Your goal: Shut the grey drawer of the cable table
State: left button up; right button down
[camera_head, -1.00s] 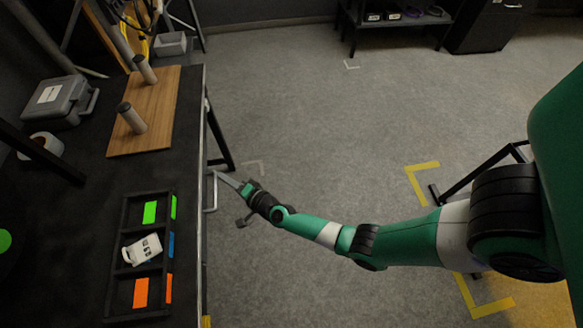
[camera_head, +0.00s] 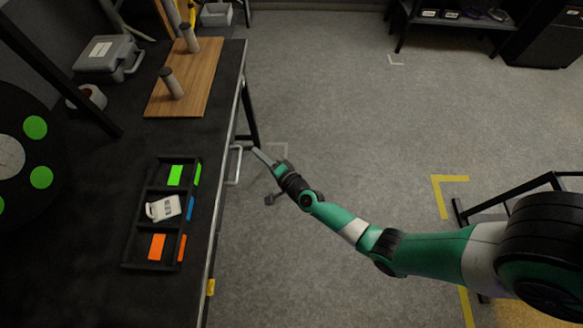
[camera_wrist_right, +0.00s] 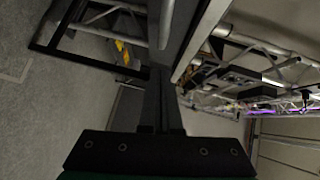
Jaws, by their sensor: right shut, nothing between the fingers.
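The cable table (camera_head: 100,290) is dark and runs down the left of the head view. The drawer's pale handle (camera_head: 237,166) stands out from the table's right side, below the top. The drawer's body is hidden under the table top, so I cannot tell how far out it is. My right gripper (camera_head: 257,152) is shut and empty, just right of the handle's far end, with a small gap in the picture. In the right wrist view its shut fingers (camera_wrist_right: 160,105) point along the table's side. My left gripper is not in view.
On the table are a divided black tray (camera_head: 151,240) with a white tag (camera_head: 165,208), a wooden board (camera_head: 200,75) with two pegs, a grey case (camera_head: 105,57) and a tape roll (camera_head: 92,97). A dark table leg (camera_head: 249,115) stands behind the gripper. Open floor (camera_head: 340,120) lies right.

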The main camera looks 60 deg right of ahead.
jog(key=p+v, duration=0.2)
jog(key=v, duration=0.8)
jog(key=shift+s, duration=0.2)
jog(key=shift+d, duration=0.1)
jog(key=shift+p, duration=0.3)
